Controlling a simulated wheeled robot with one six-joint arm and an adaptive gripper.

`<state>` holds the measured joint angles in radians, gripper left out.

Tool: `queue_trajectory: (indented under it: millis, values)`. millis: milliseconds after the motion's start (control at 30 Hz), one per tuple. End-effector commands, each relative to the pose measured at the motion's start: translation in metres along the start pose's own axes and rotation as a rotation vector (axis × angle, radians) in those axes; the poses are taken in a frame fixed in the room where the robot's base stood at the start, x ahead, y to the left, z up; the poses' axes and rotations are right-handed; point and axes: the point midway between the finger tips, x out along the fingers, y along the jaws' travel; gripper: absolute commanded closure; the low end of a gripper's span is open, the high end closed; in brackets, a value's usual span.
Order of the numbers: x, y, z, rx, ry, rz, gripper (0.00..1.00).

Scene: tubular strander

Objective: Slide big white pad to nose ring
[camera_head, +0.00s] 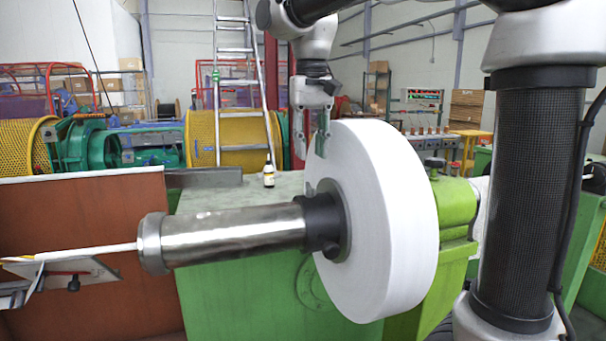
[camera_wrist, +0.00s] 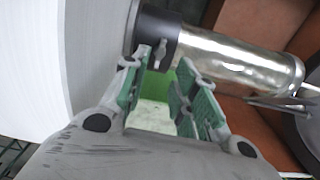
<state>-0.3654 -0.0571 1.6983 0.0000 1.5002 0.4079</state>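The big white pad (camera_head: 388,220) is a thick upright disc on a horizontal metal shaft (camera_head: 235,232). It also fills the left of the wrist view (camera_wrist: 30,65). A black collar (camera_head: 325,222) with a small knob sits on the shaft against the pad's face. A metal end ring (camera_head: 153,243) is at the shaft's left end; I cannot tell which of these is the nose ring. My gripper (camera_head: 311,150) points down at the pad's upper left rim, above the shaft. Its green-padded fingers (camera_wrist: 163,65) are apart with nothing between them. I cannot tell whether one touches the pad.
A brown panel (camera_head: 90,230) and a thin white rod (camera_head: 85,251) are at left. A ladder (camera_head: 235,90) stands behind. The shaft's length left of the collar is bare.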

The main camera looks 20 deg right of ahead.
Motion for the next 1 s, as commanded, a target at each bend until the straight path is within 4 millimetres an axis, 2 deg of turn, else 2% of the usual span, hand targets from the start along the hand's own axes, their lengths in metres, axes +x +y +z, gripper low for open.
queue_trajectory:
  millis: [167, 500, 633, 867, 900, 1000]
  values:
    - [0.015, 0.000, 0.000, 0.000, -0.002, 0.001, 0.71]
    - [0.068, 0.000, 0.001, 0.000, -0.002, 0.001, 0.71]
    - [0.076, 0.000, 0.000, 0.000, -0.001, 0.000, 0.71]
    - [0.078, 0.000, 0.000, 0.000, 0.000, 0.000, 0.71]
    - [0.078, 0.000, 0.000, 0.000, 0.000, 0.000, 0.73]
    - [0.078, 0.000, 0.000, 0.000, 0.000, 0.000, 0.91]
